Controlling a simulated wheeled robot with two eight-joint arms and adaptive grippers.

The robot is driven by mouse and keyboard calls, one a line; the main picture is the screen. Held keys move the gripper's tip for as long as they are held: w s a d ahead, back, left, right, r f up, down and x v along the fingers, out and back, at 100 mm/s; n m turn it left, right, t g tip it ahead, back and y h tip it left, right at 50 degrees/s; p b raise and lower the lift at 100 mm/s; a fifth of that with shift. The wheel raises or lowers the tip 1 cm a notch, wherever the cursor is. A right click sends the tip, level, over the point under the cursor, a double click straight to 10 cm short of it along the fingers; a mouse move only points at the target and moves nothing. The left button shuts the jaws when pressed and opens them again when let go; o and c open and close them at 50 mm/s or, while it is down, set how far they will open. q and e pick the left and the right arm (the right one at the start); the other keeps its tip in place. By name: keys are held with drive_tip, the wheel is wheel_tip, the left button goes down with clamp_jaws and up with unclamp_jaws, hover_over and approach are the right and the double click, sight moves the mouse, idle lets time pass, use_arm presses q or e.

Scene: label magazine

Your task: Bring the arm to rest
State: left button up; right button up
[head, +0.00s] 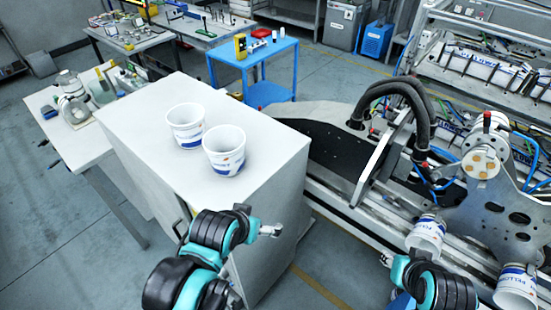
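My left arm comes in from the lower left, in front of the white cabinet. Its small grey gripper (270,231) is beside the cabinet's right front edge, with no cup at it. Its fingers are too small to read. My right arm is at the bottom right, by the machine. A small grey part at its left, probably the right gripper (387,260), shows only in part. Two white printed cups stand upright on the cabinet top: a rear one (186,133) and a front one (224,158). Both are apart from my grippers.
The white cabinet (135,122) has a clear top around the cups. At right stands a machine with a rail (345,215) and black hoses. More cups (427,232) and (517,284) are near my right arm. A blue cart (258,57) stands behind.

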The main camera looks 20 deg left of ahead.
wheel_tip(320, 180, down, 14)
drive_tip(key=b, duration=1.3)
